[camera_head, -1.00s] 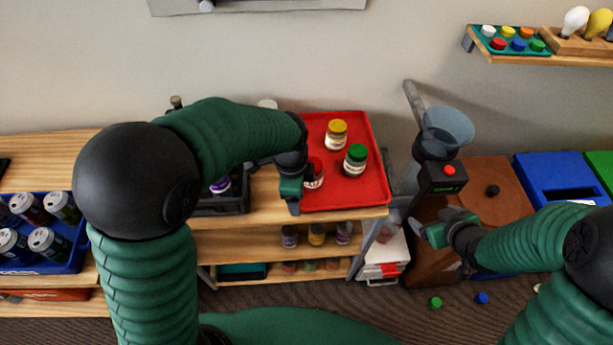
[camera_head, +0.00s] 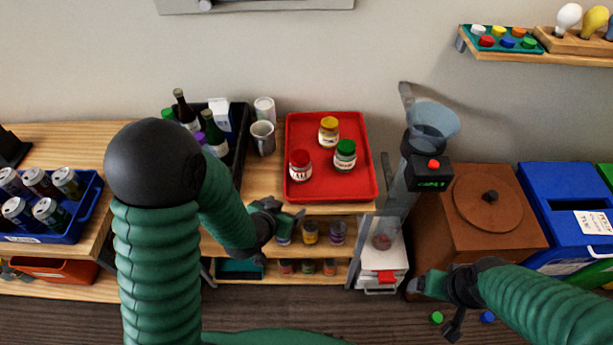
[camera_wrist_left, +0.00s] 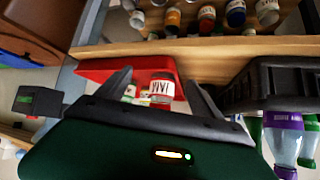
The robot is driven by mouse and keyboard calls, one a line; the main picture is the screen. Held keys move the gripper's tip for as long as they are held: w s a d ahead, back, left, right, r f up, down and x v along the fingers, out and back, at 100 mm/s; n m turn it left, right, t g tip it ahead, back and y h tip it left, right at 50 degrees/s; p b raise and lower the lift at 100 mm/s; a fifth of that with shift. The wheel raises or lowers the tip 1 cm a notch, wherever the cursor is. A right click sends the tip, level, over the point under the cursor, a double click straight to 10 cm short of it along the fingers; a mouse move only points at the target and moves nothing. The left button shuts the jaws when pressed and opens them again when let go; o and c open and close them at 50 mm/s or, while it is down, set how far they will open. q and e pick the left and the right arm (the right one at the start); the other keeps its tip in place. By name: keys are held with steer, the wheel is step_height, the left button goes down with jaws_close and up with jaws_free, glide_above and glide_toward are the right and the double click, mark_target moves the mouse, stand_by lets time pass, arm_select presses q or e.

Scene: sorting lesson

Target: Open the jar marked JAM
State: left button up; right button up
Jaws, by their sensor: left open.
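The red-lidded jar (camera_head: 300,165) stands upright on the left of the red tray (camera_head: 355,193). In the left wrist view its white label (camera_wrist_left: 162,88) reads JAM upside down, between my fingers in the picture. A yellow-lidded jar (camera_head: 328,132) and a green-lidded jar (camera_head: 344,155) share the tray. My left gripper (camera_head: 284,213) is open and empty, in front of the tray, below and left of the red-lidded jar, not touching it. My right gripper (camera_head: 432,303) is low at the right, away from the tray; its jaw state is unclear.
A black crate of bottles (camera_head: 230,165), a grey mug (camera_head: 263,137) and a white cup (camera_head: 264,108) stand left of the tray. A clear funnel device (camera_head: 430,165) is at its right. Small jars (camera_head: 310,232) fill the shelves below. Bottle caps lie on the floor.

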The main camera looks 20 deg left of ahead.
mark_target(302, 157)
arm_select(q)
steer(key=w+t+b, duration=0.1)
steer(key=t+b, duration=0.2)
steer(key=w+t+b, duration=0.1)
steer(key=t+b, duration=0.1)
steer(key=b, duration=0.1)
steer(key=w+n+t+b, duration=0.1)
steer(key=t+b, duration=0.2)
steer(key=shift+w+a+f+t, duration=0.1)
steer(key=shift+a+f+t, duration=0.15)
steer(key=shift+a+t, duration=0.05)
steer(key=w, duration=0.8)
steer(key=shift+w+a+r, duration=0.35)
steer(key=shift+a+r, duration=0.05)
steer(key=w, duration=0.3)
steer(key=w+d, duration=0.1)
steer(key=w, duration=0.1)
steer(key=shift+r, duration=0.2)
steer(key=shift+w+a, duration=0.1)
steer(key=shift+w, duration=0.3)
steer(key=shift+a, duration=0.1)
arm_select(e)
step_height(302, 157, down, 9)
steer(key=a, duration=0.1)
steer(key=shift+a+f, duration=0.15)
arm_select(q)
steer(key=shift+s+a, duration=0.1)
steer(key=c, duration=1.6)
